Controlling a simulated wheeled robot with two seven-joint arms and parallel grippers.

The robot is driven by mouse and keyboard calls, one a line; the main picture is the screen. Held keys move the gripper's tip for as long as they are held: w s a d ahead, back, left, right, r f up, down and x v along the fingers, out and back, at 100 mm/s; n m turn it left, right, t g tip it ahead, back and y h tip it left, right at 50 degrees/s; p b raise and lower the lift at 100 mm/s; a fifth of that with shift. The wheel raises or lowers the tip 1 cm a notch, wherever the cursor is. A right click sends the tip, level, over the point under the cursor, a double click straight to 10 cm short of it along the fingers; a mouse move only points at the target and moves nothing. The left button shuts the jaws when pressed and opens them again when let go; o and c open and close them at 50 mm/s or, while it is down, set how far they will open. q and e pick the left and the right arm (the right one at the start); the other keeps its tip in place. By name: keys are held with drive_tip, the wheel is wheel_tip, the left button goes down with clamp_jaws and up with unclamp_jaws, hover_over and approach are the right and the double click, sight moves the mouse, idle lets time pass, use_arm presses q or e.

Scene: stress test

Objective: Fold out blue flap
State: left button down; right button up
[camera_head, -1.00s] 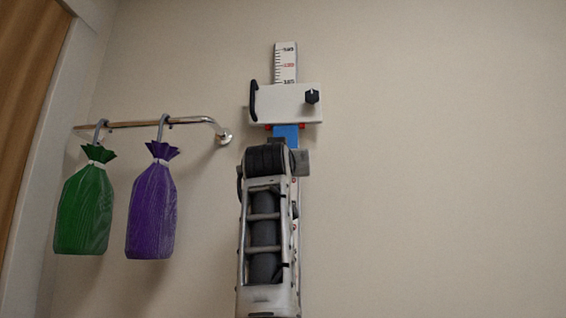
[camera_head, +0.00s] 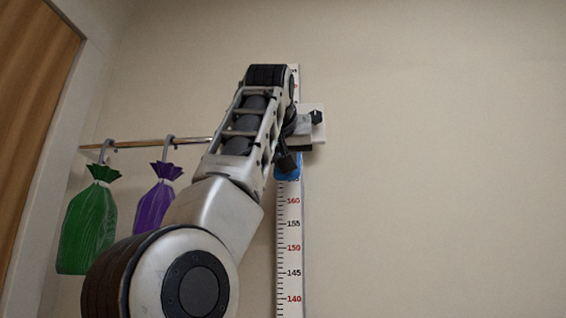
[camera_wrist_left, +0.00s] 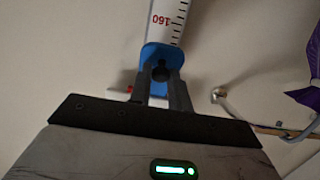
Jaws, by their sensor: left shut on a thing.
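A white slider (camera_head: 319,137) with a black knob (camera_head: 316,116) sits on a wall-mounted white measuring scale (camera_head: 289,230). My arm hides much of the slider in the head view. The blue flap (camera_head: 288,172) shows below it, in front of the scale just above the 160 mark. In the left wrist view the flap's rounded blue end (camera_wrist_left: 163,50) lies beside the upside-down 160 mark. My left gripper (camera_head: 287,160) is at the flap; its two fingers (camera_wrist_left: 161,75) are shut on it. How far the flap is tilted out is hard to tell. My right gripper is not in view.
A wall rail (camera_head: 145,143) at left carries a green bag (camera_head: 88,232) and a purple bag (camera_head: 154,206), the latter partly behind my arm. The purple bag also shows at the wrist view's right edge (camera_wrist_left: 303,96). The wall at right is clear.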

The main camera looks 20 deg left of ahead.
use_arm(q)
drive_tip(key=shift+s+r, duration=0.15)
drive_tip(key=shift+r, duration=0.2)
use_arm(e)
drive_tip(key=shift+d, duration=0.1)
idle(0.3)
use_arm(q)
drive_tip(key=c, duration=1.3)
unclamp_jaws()
drive_tip(key=shift+g, duration=0.3)
drive_tip(key=shift+f, duration=0.1)
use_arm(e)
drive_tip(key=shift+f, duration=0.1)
use_arm(q)
drive_tip(key=b+v, duration=0.3)
drive_tip(key=v, duration=1.3)
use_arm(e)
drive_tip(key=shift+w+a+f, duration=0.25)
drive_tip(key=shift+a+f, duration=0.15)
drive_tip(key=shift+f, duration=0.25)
